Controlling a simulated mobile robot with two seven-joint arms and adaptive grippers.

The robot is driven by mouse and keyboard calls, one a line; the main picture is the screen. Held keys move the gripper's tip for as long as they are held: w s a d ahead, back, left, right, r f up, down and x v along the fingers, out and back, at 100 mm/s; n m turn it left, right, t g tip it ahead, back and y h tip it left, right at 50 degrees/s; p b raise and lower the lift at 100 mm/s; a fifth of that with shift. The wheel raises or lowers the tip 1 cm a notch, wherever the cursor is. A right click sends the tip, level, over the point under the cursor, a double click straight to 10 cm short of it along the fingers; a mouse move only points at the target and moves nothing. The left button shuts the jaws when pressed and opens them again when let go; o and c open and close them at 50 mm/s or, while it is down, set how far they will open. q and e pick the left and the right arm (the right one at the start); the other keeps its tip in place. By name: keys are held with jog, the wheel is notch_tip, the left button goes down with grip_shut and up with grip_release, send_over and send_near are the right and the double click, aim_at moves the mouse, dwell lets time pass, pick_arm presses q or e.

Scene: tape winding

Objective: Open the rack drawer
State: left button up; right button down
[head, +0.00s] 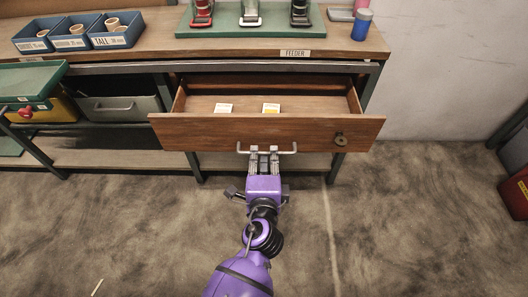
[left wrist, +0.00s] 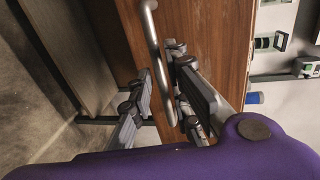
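The wooden rack drawer (head: 235,134) stands pulled out from under the worktop in the head view, and its inside is visible. A pale metal bar handle (head: 289,151) is on its front. The handle also shows in the left wrist view (left wrist: 154,45). My left gripper (head: 264,154) is at the middle of this handle. In the left wrist view my left gripper (left wrist: 162,75) has its fingers apart, one on each side of the bar, with gaps showing. Parts of the fingers hide some of the handle. My right gripper is not in view.
Blue bins (head: 75,41) and a blue cup (head: 361,25) stand on the worktop (head: 215,46). The floor before the drawer is clear.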

pick_arm(q)
jog(key=v, duration=0.9)
jog(key=shift+s, duration=0.4)
